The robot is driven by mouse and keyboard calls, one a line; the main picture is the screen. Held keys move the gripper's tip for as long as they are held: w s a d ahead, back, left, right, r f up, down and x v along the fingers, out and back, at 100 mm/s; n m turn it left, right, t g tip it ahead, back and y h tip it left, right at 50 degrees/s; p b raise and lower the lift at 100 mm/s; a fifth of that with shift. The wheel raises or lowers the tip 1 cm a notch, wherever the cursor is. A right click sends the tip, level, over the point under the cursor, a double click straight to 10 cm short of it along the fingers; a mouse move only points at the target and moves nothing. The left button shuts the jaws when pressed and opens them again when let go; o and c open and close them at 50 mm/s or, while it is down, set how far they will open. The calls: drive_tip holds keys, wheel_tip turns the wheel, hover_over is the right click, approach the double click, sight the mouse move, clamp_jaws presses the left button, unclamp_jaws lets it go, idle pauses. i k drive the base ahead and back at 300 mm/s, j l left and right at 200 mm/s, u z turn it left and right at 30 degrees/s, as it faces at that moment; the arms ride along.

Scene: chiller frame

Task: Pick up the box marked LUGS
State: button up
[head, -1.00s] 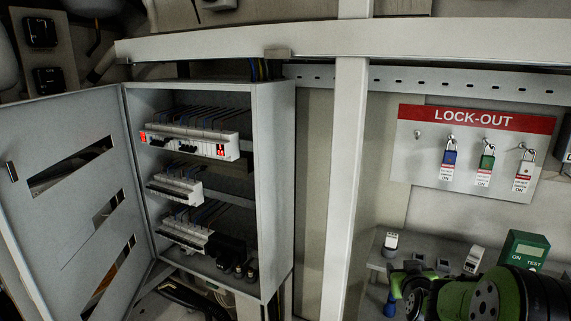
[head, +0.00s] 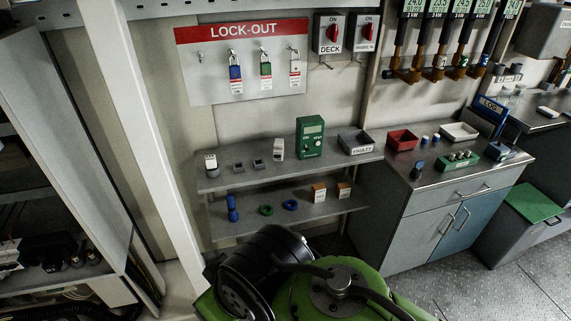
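Two small orange-brown boxes with pale labels stand side by side on the lower shelf (head: 240,221), toward its right end: a left box (head: 318,193) and a right box (head: 343,190). Their labels are too small to read, so I cannot tell which one is marked LUGS. My green and black arm fills the bottom middle of the head view, in front of and below the shelf. My gripper's fingers do not show.
A blue tool (head: 232,209), a green ring (head: 266,210) and a blue ring (head: 290,205) share the lower shelf. The upper shelf (head: 215,183) above holds a green tester (head: 310,137) and a FAULTY tray (head: 356,142). A cabinet (head: 400,235) stands right; a white post (head: 150,140) left.

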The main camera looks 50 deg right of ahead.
sight(343, 190)
drive_tip(key=z, duration=2.2)
drive_tip(key=i+u, duration=0.35)
drive_tip(key=i, duration=0.2)
drive_tip(key=i+l+u, duration=0.15)
drive_tip(key=i+u, duration=0.15)
drive_tip(key=i, duration=0.2)
drive_tip(key=i+l+u, duration=0.35)
drive_tip(key=i, duration=0.2)
